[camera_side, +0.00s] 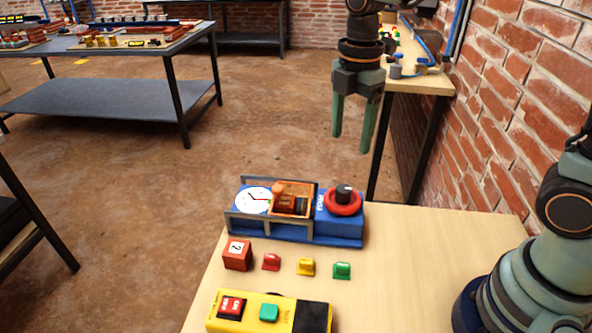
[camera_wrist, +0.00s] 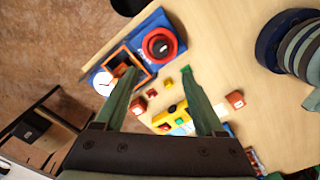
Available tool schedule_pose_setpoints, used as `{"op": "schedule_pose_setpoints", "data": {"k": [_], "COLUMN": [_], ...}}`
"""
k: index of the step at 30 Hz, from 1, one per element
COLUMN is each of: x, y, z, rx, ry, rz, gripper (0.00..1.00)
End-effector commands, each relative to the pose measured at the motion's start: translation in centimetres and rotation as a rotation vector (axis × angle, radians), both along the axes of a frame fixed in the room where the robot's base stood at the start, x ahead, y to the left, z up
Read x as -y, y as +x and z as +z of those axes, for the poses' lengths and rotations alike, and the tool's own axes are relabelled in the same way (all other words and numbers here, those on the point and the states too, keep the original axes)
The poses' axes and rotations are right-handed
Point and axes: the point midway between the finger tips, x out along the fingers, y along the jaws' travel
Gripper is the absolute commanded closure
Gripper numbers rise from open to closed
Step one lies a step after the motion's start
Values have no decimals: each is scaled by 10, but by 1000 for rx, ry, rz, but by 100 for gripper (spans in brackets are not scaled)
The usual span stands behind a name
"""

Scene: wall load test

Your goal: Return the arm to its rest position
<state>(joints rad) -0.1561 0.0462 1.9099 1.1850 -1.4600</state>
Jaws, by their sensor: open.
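My gripper (camera_side: 352,142) hangs at the upper middle of the side view, fingers pointing down. Its two green fingers are apart with nothing between them. It is well above the wooden table (camera_side: 410,260), beyond the table's far edge in the picture. In the wrist view the fingers (camera_wrist: 160,75) spread over the table, with the blue device behind the left fingertip. My arm's base stands at the right of the table.
On the table are a blue device (camera_side: 337,231) with a dial and red ring, a red cube (camera_side: 237,254), small red (camera_side: 271,262), yellow (camera_side: 306,267) and green (camera_side: 342,270) pieces, and a yellow button box (camera_side: 284,312). A brick wall (camera_side: 510,90) rises at right. The table's right middle is clear.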

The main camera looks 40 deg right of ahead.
Motion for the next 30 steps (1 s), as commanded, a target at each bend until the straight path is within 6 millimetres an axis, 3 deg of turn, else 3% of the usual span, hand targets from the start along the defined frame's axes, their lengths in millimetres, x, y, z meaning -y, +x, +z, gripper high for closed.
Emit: {"op": "schedule_pose_setpoints", "data": {"k": [8,11,16,24,30], "x": [4,11,28,50,56], "y": [-4,-12,-34,-65,-74], "z": [5,14,29,37,36], "rx": [25,78,200,341,377], "ry": [5,21,90,282,382], "rz": [-78,-244,-673,-1310,-1544], "gripper": [29,29,29,29,29]}}
